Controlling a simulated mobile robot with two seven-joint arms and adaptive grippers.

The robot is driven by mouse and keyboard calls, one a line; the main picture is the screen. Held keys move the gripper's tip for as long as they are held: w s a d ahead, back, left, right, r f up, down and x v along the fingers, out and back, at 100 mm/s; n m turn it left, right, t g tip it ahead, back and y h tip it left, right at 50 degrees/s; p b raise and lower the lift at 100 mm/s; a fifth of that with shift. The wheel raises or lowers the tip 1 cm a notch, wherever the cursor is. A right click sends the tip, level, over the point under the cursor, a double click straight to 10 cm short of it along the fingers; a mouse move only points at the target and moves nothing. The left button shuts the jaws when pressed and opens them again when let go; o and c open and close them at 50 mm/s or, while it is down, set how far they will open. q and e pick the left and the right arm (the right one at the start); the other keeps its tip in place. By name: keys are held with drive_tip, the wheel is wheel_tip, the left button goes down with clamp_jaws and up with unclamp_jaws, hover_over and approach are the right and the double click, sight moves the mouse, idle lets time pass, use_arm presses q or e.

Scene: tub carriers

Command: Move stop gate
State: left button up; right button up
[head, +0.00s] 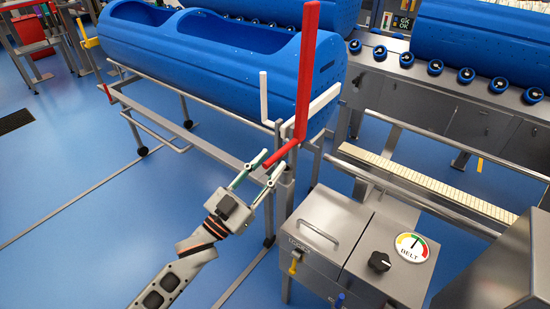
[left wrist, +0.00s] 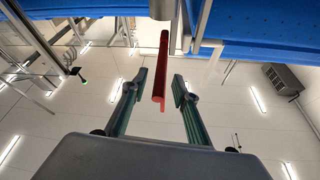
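The stop gate shows as a tall red upright bar (head: 305,75) with a short red arm (head: 281,155) sloping down and left from its foot. It stands at the near end of a blue tub carrier (head: 225,65). My left gripper (head: 272,162) is open, with its fingertips close to the end of the red arm. In the left wrist view, a red bar (left wrist: 161,75) lies between the two spread fingers (left wrist: 160,82), with a gap on both sides. Whether it reaches in between the finger pads is hard to tell. My right gripper is not in view.
White bars (head: 322,101) stand beside the gate. A steel box with a black knob (head: 379,261) and a BELT dial (head: 412,247) is to the right. A roller conveyor (head: 466,76) runs behind. Blue floor (head: 80,190) lies open at left.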

use_arm(q)
drive_tip(key=shift+x, duration=1)
drive_tip(key=shift+w+d, duration=0.2)
drive_tip(key=shift+w, duration=0.05)
clamp_jaws()
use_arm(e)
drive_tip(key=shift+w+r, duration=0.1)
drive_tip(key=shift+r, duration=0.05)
use_arm(q)
drive_tip(key=shift+r, duration=0.15)
